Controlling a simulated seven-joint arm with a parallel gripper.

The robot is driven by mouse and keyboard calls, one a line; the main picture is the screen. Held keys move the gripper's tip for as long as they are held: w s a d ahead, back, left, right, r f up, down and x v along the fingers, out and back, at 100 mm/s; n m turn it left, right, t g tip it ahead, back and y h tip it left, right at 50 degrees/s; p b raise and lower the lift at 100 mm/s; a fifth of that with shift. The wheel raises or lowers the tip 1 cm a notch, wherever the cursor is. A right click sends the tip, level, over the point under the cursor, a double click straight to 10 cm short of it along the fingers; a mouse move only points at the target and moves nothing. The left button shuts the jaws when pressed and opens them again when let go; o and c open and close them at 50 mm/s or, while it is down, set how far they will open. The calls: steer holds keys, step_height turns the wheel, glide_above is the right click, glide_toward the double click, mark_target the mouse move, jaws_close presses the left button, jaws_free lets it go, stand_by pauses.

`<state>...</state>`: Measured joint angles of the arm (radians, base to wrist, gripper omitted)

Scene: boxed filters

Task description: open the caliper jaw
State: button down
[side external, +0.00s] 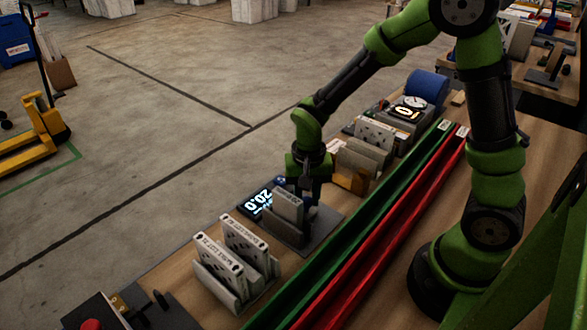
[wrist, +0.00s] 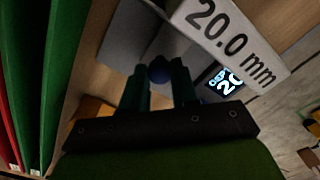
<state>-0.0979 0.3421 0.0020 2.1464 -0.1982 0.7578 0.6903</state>
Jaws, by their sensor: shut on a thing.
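The caliper stands on a dark base plate (side external: 325,226) on the bench. It has a grey block (side external: 288,205) with a white top label, which reads "20.0 mm" in the wrist view (wrist: 225,40). Its lit display (side external: 258,201) reads 20.0 and also shows in the wrist view (wrist: 226,82). My gripper (side external: 307,200) is down at the caliper, beside the grey block. In the wrist view its green fingers (wrist: 159,88) are on either side of a round blue knob (wrist: 159,69), shut on it. The caliper jaw faces are partly hidden by my gripper and the block.
Labelled white filters (side external: 232,262) stand in a grey holder at the front left. A green rail (side external: 350,236) and a red rail (side external: 385,236) run along the bench to the right. More grey holders (side external: 365,150) and a blue roll (side external: 427,88) stand behind.

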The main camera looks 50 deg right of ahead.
steer(key=shift+d, duration=1.6)
steer(key=c, duration=0.8)
jaws_free()
steer(key=shift+c, duration=0.2)
steer(key=shift+r, duration=0.15)
steer(key=shift+a+r, duration=0.1)
steer(key=shift+r, duration=0.2)
step_height(320, 180, up, 16)
